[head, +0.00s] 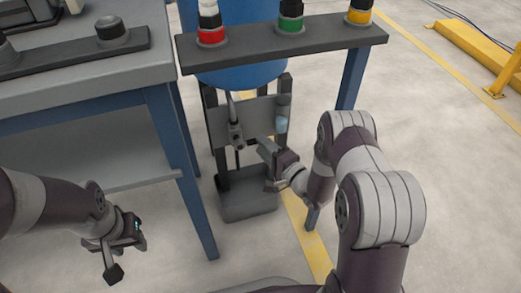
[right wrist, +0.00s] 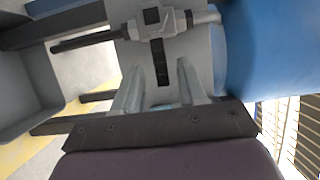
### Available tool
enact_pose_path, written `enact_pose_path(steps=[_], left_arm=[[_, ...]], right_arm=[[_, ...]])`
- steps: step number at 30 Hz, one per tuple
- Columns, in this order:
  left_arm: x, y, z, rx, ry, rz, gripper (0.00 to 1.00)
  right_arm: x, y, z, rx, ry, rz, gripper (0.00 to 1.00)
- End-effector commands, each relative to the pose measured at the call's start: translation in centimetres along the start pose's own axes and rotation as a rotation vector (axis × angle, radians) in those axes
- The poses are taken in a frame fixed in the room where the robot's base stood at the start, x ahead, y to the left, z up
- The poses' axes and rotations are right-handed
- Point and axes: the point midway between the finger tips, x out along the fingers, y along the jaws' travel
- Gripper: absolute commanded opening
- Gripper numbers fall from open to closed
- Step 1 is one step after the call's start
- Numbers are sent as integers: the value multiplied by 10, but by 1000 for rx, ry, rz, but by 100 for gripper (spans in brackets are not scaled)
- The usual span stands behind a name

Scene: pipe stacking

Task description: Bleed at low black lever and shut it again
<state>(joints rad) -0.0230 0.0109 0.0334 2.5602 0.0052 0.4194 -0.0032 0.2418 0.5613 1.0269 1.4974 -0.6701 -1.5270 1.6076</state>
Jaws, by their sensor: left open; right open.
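The grey drain valve (head: 236,133) sits low under the blue tank, on a vertical pipe. It also shows near the top of the right wrist view (right wrist: 172,24). Its short black lever (right wrist: 161,64) sticks out from the valve toward my right gripper (right wrist: 158,78). My right gripper is open, with one finger on each side of the lever's end and a visible gap to each. In the head view the right gripper (head: 264,150) is just right of the valve, and the lever is hard to make out. My left gripper (head: 122,258) is open and empty, low at the left.
A grey bin (head: 248,203) stands on the floor below the valve, and a black spout (right wrist: 85,41) points toward it. The blue tank (head: 240,75) is above. A dark shelf (head: 280,50) with coloured knobs and a blue-legged workbench (head: 80,90) stand close by.

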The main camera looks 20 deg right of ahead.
Motion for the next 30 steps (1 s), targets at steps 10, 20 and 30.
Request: enact_pose_path(steps=[10, 20, 30], left_arm=[[10, 0, 1, 0, 0, 0, 43], [9, 0, 1, 0, 0, 0, 43], [-1, 0, 0, 0, 0, 0, 43]], right_arm=[[19, -1, 0, -1, 0, -1, 42], [19, -1, 0, -2, 1, 0, 0], [19, -7, -1, -35, 1, 14, 0]])
